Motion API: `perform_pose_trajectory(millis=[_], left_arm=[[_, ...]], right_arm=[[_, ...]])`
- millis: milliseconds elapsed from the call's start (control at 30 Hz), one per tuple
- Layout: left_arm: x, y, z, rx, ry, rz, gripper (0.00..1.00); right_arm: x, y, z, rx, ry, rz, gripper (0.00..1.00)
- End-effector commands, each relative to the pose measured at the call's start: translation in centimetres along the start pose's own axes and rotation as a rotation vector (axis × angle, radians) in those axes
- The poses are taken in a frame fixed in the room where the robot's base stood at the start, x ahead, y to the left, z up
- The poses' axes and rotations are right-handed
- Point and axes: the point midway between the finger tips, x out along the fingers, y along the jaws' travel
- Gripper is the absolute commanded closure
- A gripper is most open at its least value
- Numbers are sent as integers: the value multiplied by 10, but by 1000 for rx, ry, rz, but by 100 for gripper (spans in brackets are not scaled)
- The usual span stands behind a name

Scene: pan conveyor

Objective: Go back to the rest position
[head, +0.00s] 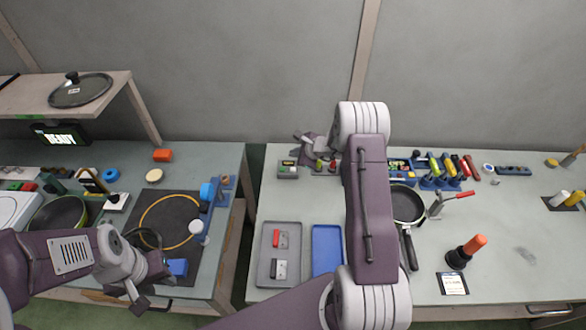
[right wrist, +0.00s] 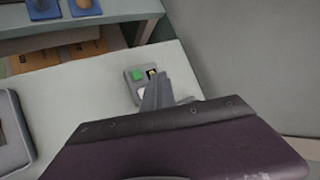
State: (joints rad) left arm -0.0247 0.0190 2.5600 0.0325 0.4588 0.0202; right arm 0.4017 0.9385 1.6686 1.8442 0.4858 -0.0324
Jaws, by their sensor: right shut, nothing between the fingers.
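My right gripper (head: 308,148) is at the back left of the right table, close to a small grey box with a green button (head: 288,170). In the right wrist view its fingers (right wrist: 156,94) are shut and empty, and overlap part of that box (right wrist: 137,74). I cannot tell whether they touch it. My left gripper (head: 150,280) hangs over the front of the left table, by a blue block (head: 177,267). Its fingers are too unclear to tell open from shut.
A black pan (head: 408,205) lies partly behind my right arm. A grey tray (head: 265,270) and a blue tray (head: 327,232) lie left of it. An orange-handled tool (head: 467,250) stands to the right. A shelf with a glass lid (head: 80,90) is at the left. A gap separates the tables.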

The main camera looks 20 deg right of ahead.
Motion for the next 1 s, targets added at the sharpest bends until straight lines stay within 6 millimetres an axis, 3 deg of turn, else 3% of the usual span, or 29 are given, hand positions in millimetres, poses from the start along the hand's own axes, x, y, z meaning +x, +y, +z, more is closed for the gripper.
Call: perform_pose_trajectory(millis=[467,567,667,733,833,900,1000], left_arm=[[0,0,0,0,0,0,64],[0,0,0,0,0,0,64],[0,0,0,0,0,0,64],[0,0,0,0,0,0,64],[0,0,0,0,0,0,64],[0,0,0,0,0,0,64],[0,0,0,0,0,0,64]], right_arm=[[1,1,2,-3,-2,2,100],[-3,-8,29,-44,-30,-12,100],[-25,-24,92,-139,-92,-45,100],[-53,-6,141,-303,-136,-5,100],[-97,51,183,-621,-175,114,100],[-129,98,189,-868,-189,214,100],[-171,156,171,-1209,-194,359,100]])
